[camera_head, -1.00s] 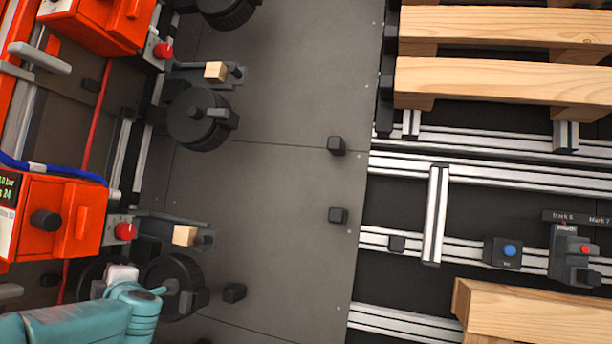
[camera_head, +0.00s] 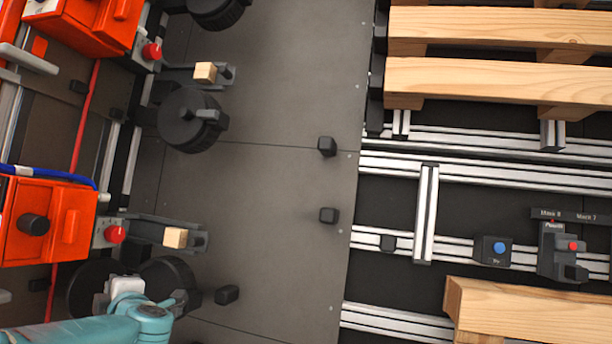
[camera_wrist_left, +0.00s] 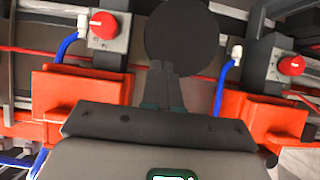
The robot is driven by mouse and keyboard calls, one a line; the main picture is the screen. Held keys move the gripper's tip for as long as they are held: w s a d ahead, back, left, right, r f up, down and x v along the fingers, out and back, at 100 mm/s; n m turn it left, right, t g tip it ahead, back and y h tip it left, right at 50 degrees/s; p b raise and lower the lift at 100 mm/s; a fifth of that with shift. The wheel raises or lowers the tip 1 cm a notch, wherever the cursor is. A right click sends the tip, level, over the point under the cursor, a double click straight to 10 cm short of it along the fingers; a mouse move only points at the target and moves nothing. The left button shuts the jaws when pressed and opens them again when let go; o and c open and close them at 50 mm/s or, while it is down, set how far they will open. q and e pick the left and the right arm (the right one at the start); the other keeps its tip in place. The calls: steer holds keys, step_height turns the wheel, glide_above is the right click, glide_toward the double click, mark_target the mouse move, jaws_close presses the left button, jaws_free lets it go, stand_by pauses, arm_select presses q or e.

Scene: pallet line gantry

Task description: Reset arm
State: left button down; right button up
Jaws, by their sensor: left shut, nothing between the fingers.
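My left arm (camera_head: 95,328), teal, enters the camera head view at the lower left. It lies low over the dark round handwheels beside the orange units. Its fingers cannot be made out there. In the left wrist view my left gripper (camera_wrist_left: 162,72) is shut and empty. Its two dark fingers lie side by side, and their tips overlap a dark round disc (camera_wrist_left: 182,35) in the picture. I cannot tell whether they touch it. My right arm and gripper are not in view.
Orange units (camera_head: 48,220) with red knobs (camera_head: 115,234) line the left side. A round handwheel (camera_head: 188,120) and small wooden blocks (camera_head: 175,238) jut from them. The grey floor (camera_head: 270,90) is largely clear, with small black posts (camera_head: 327,146). Wooden pallets (camera_head: 500,80) rest over rails at right.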

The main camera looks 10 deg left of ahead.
arm_select(q)
steer(key=shift+s+d+r, duration=0.1)
steer(key=shift+d, duration=0.25)
steer(key=d+f+m+h, duration=0.3)
steer(key=d+f+m, duration=0.15)
steer(key=f, duration=0.65)
steer(key=d+f+m+h, duration=0.3)
steer(key=d+f, duration=0.3)
steer(key=f, duration=0.4)
steer(key=d+f+m+h, duration=0.2)
steer(key=d+f+m, duration=0.3)
steer(key=f, duration=0.6)
steer(key=s+d+f+m+g+h, duration=0.4)
steer(key=s+d+f+m, duration=0.1)
steer(key=s+d, duration=0.4)
steer(key=s+d+f+m+g+h, duration=0.3)
steer(key=s+d+f+m+h, duration=0.1)
steer(key=s+d, duration=0.5)
steer(key=s+f+m, duration=0.1)
steer(key=s, duration=0.1)
steer(key=shift+s+g+h, duration=0.4)
steer(key=shift+f, duration=0.1)
